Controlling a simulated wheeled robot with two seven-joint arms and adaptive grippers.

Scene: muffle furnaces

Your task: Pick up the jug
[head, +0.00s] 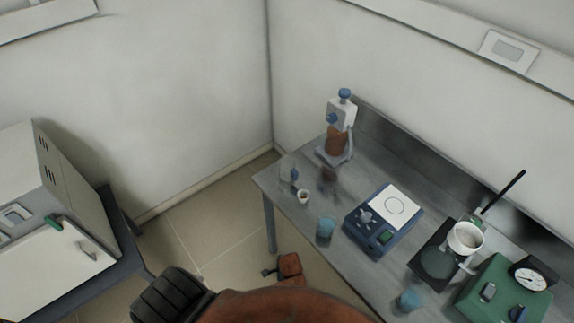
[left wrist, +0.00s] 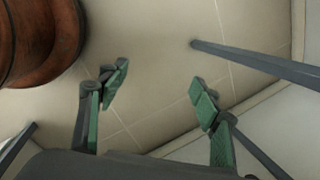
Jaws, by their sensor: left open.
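No object is plainly a jug in the head view. My right gripper is not in view.
The grey bench (head: 262,181) runs along the right wall. It holds a bottle-top dispenser (head: 340,115), a blue hotplate (head: 383,221) and a green scale (head: 500,290). A furnace (head: 55,240) stands at left on a dark table.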

